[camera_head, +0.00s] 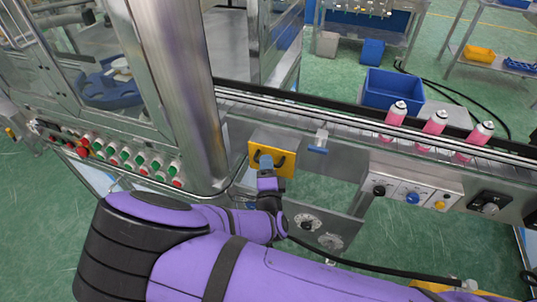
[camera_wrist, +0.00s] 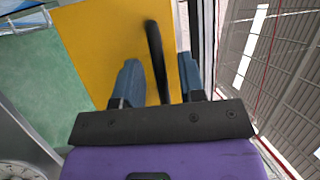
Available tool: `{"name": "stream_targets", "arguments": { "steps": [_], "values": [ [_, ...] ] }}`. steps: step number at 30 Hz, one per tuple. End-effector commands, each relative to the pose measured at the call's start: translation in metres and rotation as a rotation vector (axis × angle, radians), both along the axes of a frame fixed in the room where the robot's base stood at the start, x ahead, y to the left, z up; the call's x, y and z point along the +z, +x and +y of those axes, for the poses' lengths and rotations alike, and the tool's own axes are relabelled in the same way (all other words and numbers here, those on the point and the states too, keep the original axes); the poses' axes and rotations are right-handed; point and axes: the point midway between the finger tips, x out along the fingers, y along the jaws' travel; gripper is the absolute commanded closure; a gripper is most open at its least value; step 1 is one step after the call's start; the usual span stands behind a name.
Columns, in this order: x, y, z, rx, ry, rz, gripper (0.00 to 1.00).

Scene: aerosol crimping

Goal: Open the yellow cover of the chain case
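The yellow cover (camera_head: 260,143) is a small plate on the front of the machine, below the conveyor, in the head view. It fills the upper middle of the wrist view (camera_wrist: 92,45). A dark curved handle (camera_wrist: 154,50) stands out from the cover. My gripper (camera_head: 265,161) is in front of the cover and hides part of it. In the wrist view, its two blue fingers are open on either side of the handle, with gaps showing on both sides. The handle's lower end is hidden behind the gripper body.
The conveyor (camera_head: 342,129) carries pink cans (camera_head: 435,123) above and right of the cover. A button panel (camera_head: 118,152) is at left, and a knob panel (camera_head: 408,190) at right. A metal plate with dials (camera_head: 308,222) is just below right of my gripper.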

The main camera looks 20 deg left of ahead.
Motion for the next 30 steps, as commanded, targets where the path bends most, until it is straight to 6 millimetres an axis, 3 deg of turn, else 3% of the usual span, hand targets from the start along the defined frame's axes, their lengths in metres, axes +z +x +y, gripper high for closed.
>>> {"name": "stream_targets", "arguments": {
  "steps": [11,16,30],
  "values": [
    [0.0015,0.0016,0.0020,0.005,0.000,0.000,0.63],
    [0.0014,0.0015,0.0018,0.004,0.000,0.000,1.00],
    [-0.0025,-0.0043,0.0019,0.005,-0.007,-0.053,1.00]
  ]
}}
